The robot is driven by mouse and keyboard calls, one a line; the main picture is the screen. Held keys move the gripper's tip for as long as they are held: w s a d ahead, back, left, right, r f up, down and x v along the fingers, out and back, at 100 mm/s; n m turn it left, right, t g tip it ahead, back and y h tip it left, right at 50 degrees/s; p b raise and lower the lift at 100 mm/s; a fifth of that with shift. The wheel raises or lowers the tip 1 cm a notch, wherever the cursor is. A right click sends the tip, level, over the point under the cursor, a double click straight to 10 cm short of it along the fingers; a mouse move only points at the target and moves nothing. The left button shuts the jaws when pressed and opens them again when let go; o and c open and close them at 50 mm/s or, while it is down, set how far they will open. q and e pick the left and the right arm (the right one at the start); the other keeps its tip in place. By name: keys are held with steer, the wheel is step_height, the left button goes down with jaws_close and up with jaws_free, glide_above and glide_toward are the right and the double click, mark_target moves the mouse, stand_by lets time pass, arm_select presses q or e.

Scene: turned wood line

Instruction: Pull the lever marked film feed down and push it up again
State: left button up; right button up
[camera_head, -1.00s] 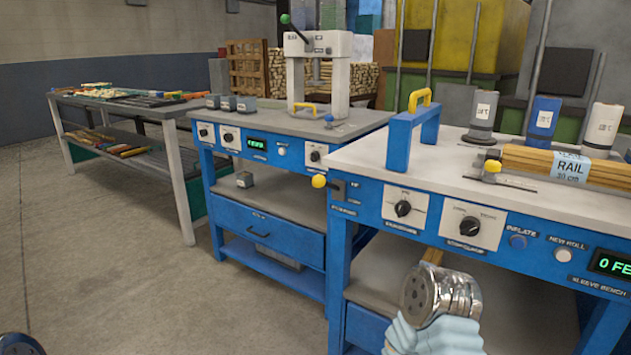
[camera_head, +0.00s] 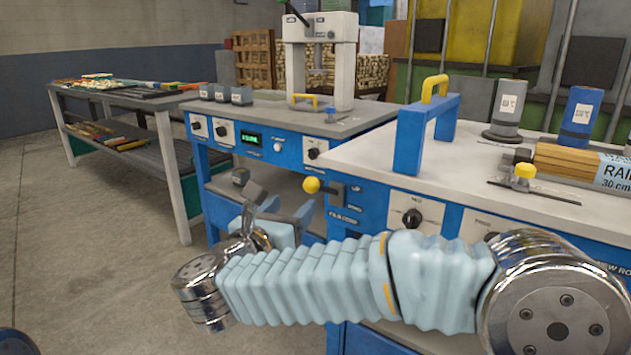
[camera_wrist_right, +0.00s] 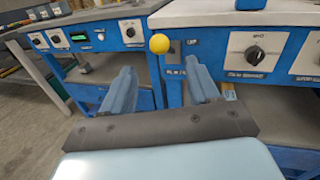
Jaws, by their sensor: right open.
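The film feed lever, with its yellow ball knob (camera_head: 312,185), sticks out from the left front corner of the near blue bench, beside a dark plate and the words UP and FILM FEED. The knob also shows in the right wrist view (camera_wrist_right: 159,43), between and beyond the fingertips, with no contact visible. My right gripper (camera_head: 278,208) is just left of and below the knob. In the right wrist view my right gripper (camera_wrist_right: 162,72) has its two fingers spread wide with nothing between them. My left gripper does not show.
A blue handle frame with a yellow grip (camera_head: 425,125) stands on the near bench (camera_head: 350,150). A black rotary knob (camera_head: 412,217) is right of the lever. A second blue bench with a white press (camera_head: 320,60) stands behind. Open floor lies at left.

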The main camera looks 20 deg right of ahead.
mark_target(315, 182)
steer(key=p+x, duration=0.2)
steer(key=x, duration=1)
steer(key=shift+w+d+f, duration=0.1)
steer(key=shift+w+d, duration=0.1)
steer(key=shift+w, duration=0.05)
steer(key=shift+c, duration=0.2)
jaws_close()
